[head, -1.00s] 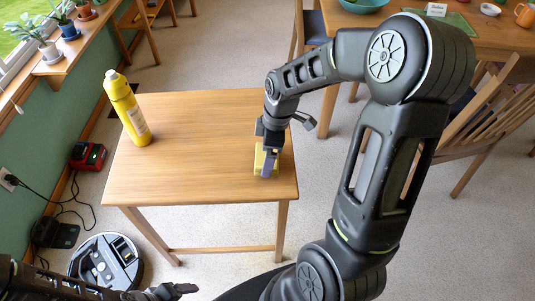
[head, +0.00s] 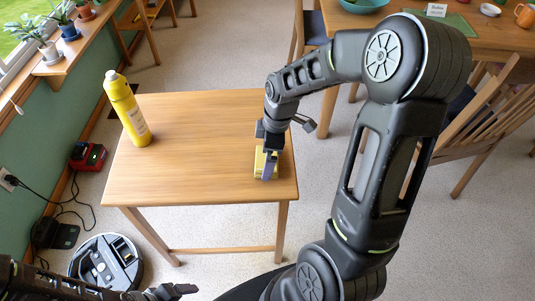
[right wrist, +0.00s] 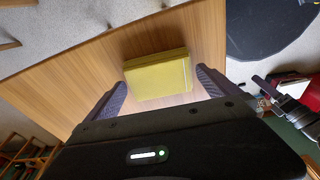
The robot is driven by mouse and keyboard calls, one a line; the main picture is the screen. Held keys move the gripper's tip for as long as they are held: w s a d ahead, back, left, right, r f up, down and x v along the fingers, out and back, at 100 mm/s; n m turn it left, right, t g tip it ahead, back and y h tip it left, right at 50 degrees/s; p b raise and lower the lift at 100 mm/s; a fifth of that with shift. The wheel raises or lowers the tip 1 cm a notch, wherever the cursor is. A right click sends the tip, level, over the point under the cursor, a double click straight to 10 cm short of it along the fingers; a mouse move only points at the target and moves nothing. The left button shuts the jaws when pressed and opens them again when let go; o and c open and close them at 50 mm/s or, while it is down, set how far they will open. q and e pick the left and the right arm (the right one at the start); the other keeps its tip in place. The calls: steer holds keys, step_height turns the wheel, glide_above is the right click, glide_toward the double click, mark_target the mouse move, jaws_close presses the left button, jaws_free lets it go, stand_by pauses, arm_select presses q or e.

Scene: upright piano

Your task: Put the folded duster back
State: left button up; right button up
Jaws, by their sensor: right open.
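The folded yellow duster (head: 259,160) lies flat near the right edge of the small wooden table (head: 190,182). In the right wrist view the duster (right wrist: 157,76) shows as a folded yellow block between and just beyond the two fingers. My right gripper (head: 268,170) is at the duster in the head view, pointing down. In the right wrist view my right gripper (right wrist: 160,92) is open, with a finger on each side of the duster and gaps on both sides. My left gripper (head: 178,290) is low at the bottom of the head view, away from the table; its jaws are unclear.
A yellow bottle (head: 126,108) stands at the table's left side. The middle of the tabletop is clear. A robot vacuum (head: 106,262) and red charger (head: 88,156) are on the floor at left. A dining table (head: 405,22) and chair (head: 480,110) stand at right.

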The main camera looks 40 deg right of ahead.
step_height(320, 180, up, 12)
steer(key=s+d+p, duration=0.1)
steer(key=shift+d+f, duration=0.15)
steer(key=shift+d, duration=0.05)
